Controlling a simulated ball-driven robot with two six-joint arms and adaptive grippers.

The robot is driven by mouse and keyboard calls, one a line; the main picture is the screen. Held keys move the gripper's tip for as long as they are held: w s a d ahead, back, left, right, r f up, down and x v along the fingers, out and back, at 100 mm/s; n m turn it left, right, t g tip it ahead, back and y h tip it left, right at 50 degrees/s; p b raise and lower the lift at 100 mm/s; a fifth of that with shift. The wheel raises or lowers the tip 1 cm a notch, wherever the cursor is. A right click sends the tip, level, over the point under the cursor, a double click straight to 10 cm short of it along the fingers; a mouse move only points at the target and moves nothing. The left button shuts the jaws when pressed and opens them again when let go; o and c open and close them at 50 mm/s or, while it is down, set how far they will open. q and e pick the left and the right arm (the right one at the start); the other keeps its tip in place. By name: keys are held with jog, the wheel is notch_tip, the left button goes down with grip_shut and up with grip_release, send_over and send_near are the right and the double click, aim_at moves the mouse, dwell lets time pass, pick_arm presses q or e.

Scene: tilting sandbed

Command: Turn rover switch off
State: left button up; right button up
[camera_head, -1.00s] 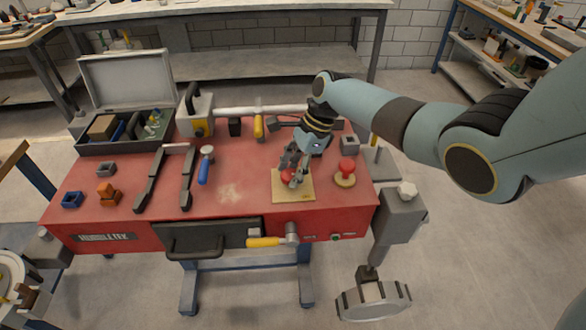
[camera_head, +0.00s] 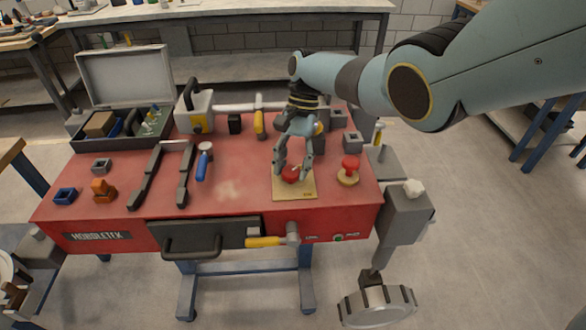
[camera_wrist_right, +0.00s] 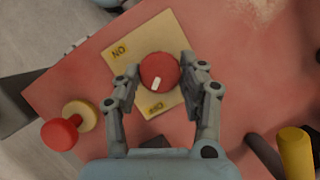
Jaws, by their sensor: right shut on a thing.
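The rover switch is a round red knob (camera_head: 291,174) with a white mark, on a tan plate (camera_head: 306,192) near the front right of the red rover top. In the right wrist view the knob (camera_wrist_right: 160,70) sits between the fingers of my right gripper (camera_wrist_right: 164,70), which is shut on it. The white mark points down in that view, toward a label that seems to read OFF upside down; an ON label shows at upper left. In the head view my right gripper (camera_head: 292,170) reaches down over the knob from behind. My left gripper is not in view.
A red mushroom button (camera_head: 349,166) stands just right of the plate. A hammer with yellow parts (camera_head: 250,109) lies behind. The red surface left of the plate is clear.

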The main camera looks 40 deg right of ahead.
jog(key=shift+n+g, duration=0.3)
jog(key=shift+n, duration=0.3)
jog(key=o, duration=1.2)
jog(key=v, duration=1.2)
jog(key=shift+a+r, duration=0.1)
jog(key=shift+a, duration=0.15)
